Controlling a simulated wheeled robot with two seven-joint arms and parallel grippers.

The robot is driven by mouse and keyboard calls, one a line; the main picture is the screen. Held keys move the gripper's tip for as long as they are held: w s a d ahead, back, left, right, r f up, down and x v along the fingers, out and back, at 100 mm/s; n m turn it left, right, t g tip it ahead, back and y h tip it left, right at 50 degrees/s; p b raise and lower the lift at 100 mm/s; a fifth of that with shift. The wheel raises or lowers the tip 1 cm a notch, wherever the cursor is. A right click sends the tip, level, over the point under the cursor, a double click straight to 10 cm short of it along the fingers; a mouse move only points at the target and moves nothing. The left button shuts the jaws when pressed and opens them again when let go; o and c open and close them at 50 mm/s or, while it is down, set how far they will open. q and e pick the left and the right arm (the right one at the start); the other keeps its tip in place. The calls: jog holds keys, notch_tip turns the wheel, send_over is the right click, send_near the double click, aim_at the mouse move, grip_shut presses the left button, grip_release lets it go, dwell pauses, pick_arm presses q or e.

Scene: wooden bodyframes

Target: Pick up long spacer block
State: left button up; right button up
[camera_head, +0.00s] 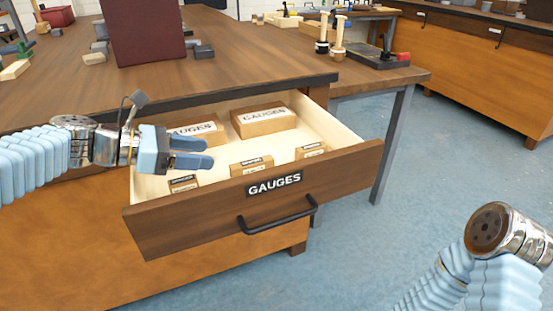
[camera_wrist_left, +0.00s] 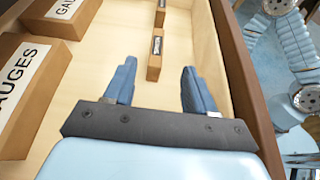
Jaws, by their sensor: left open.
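The open drawer (camera_head: 345,135) marked GAUGES holds several small labelled wooden blocks along its front side: a left one (camera_head: 184,184), a middle one (camera_head: 251,166) and a right one (camera_head: 312,151). Their labels are too small to read, so I cannot tell which is the long spacer block. My left gripper (camera_head: 210,153) is open and empty over the drawer's left part, fingers pointing right. In the left wrist view the gripper (camera_wrist_left: 155,85) has one block (camera_wrist_left: 154,62) ahead between its fingertips, apart from them, and another block (camera_wrist_left: 160,14) farther on. My right gripper is out of view.
Two larger boxes marked GAUGES lie at the drawer's back, one partly behind my left gripper (camera_head: 197,130) and one to its right (camera_head: 264,120). The table edge (camera_head: 240,93) overhangs the drawer's back. The drawer's front panel (camera_head: 350,178) stands upright.

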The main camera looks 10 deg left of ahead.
pick_arm(q)
send_near(258, 160)
jog(key=x, duration=0.4)
jog(key=shift+s+d+r, duration=0.1)
jog(key=shift+s+d, duration=0.05)
jog(key=shift+d, duration=0.15)
jog(key=x, duration=0.5)
jog(key=shift+w+f, duration=0.25)
jog(key=shift+a, duration=0.1)
grip_shut()
